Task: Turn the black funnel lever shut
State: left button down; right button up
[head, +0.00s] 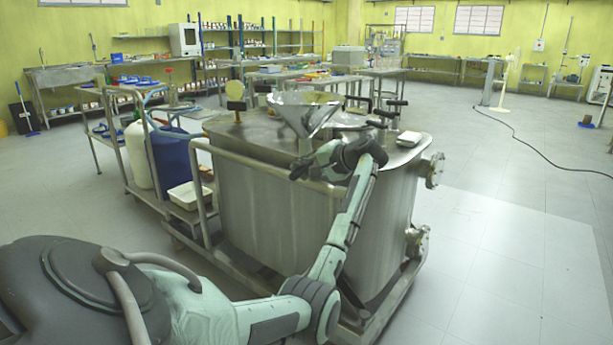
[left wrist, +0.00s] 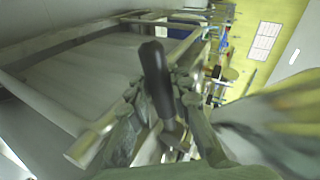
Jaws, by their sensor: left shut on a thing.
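The metal funnel (head: 304,112) stands on top of the steel reactor vessel (head: 270,215). My left gripper (head: 312,168) is at the funnel's stem, just above the vessel's near top edge. In the left wrist view, the black lever (left wrist: 156,78) stands between the fingers of my left gripper (left wrist: 158,104), its rounded end sticking out past them. The fingers are shut on it. In the head view I cannot make out the lever apart from the dark gripper. My right gripper is not in view.
A steel rail (head: 265,165) runs along the vessel's near side. Dark-handled valves (head: 385,115) stand on the lid to the right. A cart at left holds a white jug (head: 140,155) and a blue container (head: 178,155).

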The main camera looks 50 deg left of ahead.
pick_arm(q)
jog(key=shift+s+r+m+g+h, duration=0.1)
jog(key=shift+r+m+g+h, duration=0.2)
jog(key=shift+r+m+g, duration=0.55)
jog(key=shift+r, duration=0.3)
jog(key=c, duration=1.3)
grip_release()
jog(key=shift+c, duration=0.2)
jog(key=v, duration=1.2)
jog(key=shift+s+f, duration=0.1)
